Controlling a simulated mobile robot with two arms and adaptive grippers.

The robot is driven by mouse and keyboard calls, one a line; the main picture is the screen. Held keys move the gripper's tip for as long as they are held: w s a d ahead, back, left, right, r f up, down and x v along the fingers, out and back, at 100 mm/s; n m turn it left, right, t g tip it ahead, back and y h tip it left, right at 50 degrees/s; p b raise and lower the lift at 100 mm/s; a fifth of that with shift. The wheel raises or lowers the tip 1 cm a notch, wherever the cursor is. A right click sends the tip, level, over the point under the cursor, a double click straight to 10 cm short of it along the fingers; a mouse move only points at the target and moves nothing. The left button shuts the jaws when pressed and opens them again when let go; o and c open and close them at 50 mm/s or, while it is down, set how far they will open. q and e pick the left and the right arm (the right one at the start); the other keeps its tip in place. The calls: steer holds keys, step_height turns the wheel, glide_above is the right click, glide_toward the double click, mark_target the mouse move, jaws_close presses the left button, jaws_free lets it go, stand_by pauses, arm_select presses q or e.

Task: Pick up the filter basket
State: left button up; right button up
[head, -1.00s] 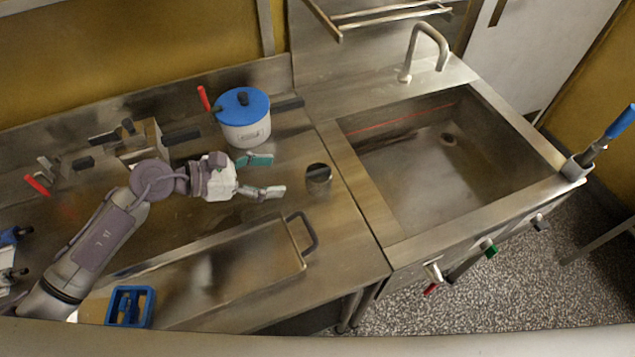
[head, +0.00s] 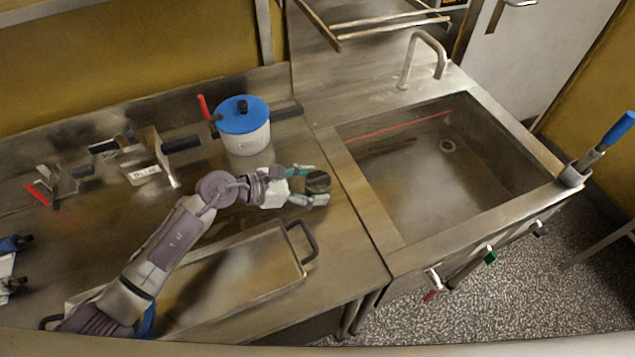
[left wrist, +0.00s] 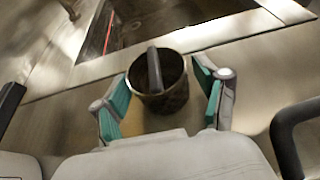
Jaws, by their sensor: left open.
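The filter basket (head: 318,182) is a small round dark metal cup on the steel counter, just left of the sink. In the left wrist view the filter basket (left wrist: 162,95) stands upright and open at the top, with a dark bar across its mouth. My left gripper (head: 316,185) is open around it, one finger on each side.
A white pot with a blue lid (head: 244,125) stands behind my left gripper. A steel tray (head: 240,275) with a dark handle lies in front. The sink (head: 430,165) is to the right. Metal tools (head: 150,160) lie at the back left.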

mark_target(320, 182)
arm_select(q)
steer(key=x, duration=0.4)
steer(key=shift+w+r+p, duration=0.1)
steer(key=shift+r+p, duration=0.15)
steer(key=shift+p, duration=0.15)
steer(key=c, duration=1)
